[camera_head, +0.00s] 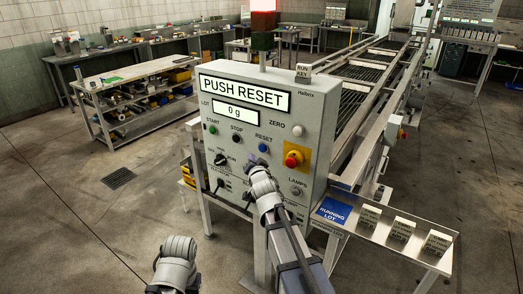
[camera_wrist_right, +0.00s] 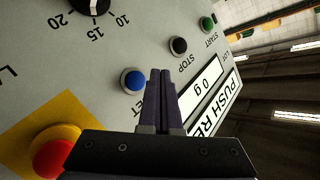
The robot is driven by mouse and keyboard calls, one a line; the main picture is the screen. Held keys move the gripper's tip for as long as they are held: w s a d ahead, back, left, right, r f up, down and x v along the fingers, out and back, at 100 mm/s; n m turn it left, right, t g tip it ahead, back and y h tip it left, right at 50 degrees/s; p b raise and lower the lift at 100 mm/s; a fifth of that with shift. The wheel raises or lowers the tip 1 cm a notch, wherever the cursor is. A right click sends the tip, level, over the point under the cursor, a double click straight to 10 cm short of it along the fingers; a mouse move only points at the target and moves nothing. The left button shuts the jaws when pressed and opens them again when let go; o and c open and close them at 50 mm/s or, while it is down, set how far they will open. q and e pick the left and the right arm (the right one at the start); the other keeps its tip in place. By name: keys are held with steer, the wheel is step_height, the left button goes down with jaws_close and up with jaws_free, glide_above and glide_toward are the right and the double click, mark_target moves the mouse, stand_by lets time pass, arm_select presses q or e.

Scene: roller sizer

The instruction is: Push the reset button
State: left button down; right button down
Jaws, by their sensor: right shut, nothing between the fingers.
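The blue RESET button (camera_head: 263,148) is on the front of the grey control panel (camera_head: 228,152), whose screen (camera_head: 244,92) reads PUSH RESET. My right gripper (camera_head: 253,161) is in front of the panel, just below and left of the button in the head view. Its dark fingers (camera_wrist_right: 160,75) are shut and empty. I cannot tell whether the tips touch the panel. The end of my left arm shows low in the head view, but no left fingers are visible.
Near the button are a black STOP button (camera_head: 236,138), a green START button (camera_head: 212,130), a ZERO button (camera_head: 298,131) and a red emergency stop (camera_head: 293,159) on yellow. A shelf with a blue RUNNING LOT plate (camera_head: 334,211) juts out at the right.

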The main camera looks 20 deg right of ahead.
mark_target(259, 148)
steer(key=shift+w+d, duration=1.05)
steer(key=shift+d, duration=0.3)
stand_by(1.2)
steer(key=shift+w+d, duration=0.25)
steer(key=shift+d, duration=0.1)
steer(key=shift+w+d, duration=0.35)
steer(key=shift+d, duration=0.05)
stand_by(0.8)
steer(key=shift+s+a, duration=0.6)
steer(key=shift+a, duration=0.15)
steer(key=s+a, duration=0.1)
steer(key=a, duration=0.1)
steer(key=s+a, duration=0.2)
stand_by(0.7)
